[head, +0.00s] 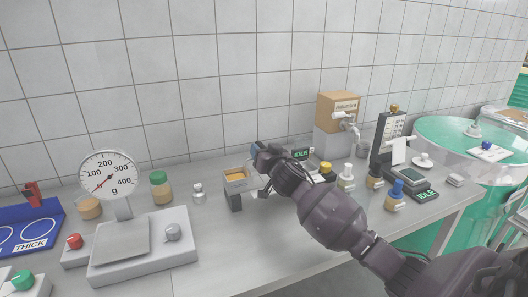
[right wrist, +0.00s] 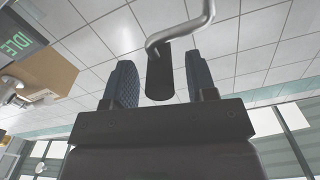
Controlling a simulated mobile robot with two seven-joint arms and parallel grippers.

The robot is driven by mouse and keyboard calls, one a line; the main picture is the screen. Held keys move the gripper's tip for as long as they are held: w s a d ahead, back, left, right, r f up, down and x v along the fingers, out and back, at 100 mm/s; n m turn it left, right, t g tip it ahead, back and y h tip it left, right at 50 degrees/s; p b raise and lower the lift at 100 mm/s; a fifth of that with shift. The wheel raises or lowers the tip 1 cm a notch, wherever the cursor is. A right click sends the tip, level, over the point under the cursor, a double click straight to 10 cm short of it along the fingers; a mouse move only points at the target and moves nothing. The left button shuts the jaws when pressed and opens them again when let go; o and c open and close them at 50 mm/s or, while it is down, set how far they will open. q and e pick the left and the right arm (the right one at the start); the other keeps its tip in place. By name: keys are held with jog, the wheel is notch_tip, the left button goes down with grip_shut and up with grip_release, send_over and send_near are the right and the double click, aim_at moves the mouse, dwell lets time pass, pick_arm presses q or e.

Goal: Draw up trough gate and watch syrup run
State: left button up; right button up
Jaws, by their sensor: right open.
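In the right wrist view my right gripper (right wrist: 160,88) is open, with blue-padded fingers. A dark rounded tab (right wrist: 160,78) shows between the fingers, with gaps on both sides. I cannot tell whether this tab is the gate's handle. A bent grey rod (right wrist: 181,33) passes beyond it. My left gripper is not in view.
Left of the trough are a dial scale (head: 108,176), a green-capped jar (head: 161,188) and a blue tray (head: 27,228). To the right, several capped bottles, a brown box with a tap (head: 338,105) and an IDLE panel (head: 428,195) crowd the bench. The front centre is clear.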

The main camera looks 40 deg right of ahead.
grip_shut()
jog(key=shift+r, duration=0.1)
